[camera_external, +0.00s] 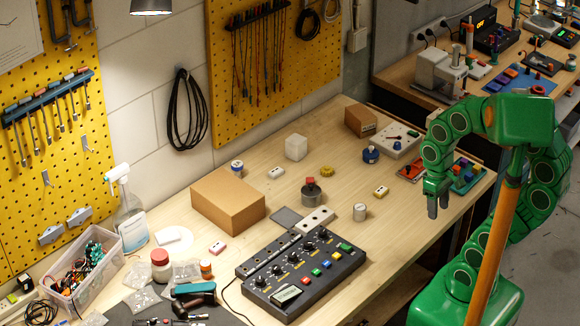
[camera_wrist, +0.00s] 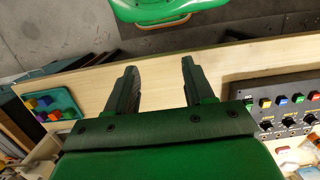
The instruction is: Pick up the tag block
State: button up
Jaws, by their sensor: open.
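My gripper (camera_external: 437,204) hangs open and empty above the right end of the bench, fingers pointing down. In the wrist view its two fingers (camera_wrist: 159,66) stand apart with bare wood between them. I cannot tell which is the tag block. None touches my gripper.
A control box with knobs (camera_external: 300,274) stands at the front. A cardboard box (camera_external: 228,202) is at mid-left and a smaller one (camera_external: 361,120) at the back. A white cylinder (camera_external: 360,212) and a teal tray (camera_external: 468,178) flank the clear wood near my gripper.

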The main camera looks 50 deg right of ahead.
jog(key=o, duration=0.6)
jog(key=shift+c, duration=0.2)
jog(key=shift+w+d, duration=0.1)
jog(key=t, duration=0.2)
send_near(381, 190)
jog(key=shift+s+a+f, duration=0.15)
jog(key=shift+s+a, duration=0.15)
jog(key=shift+a, duration=0.05)
jog(key=shift+w+d+f, duration=0.15)
jog(key=shift+w+f, duration=0.1)
jog(key=shift+w+d+f, duration=0.1)
jog(key=shift+f, duration=1.75)
jog(key=shift+d+f, duration=0.1)
jog(key=shift+f, duration=1.8)
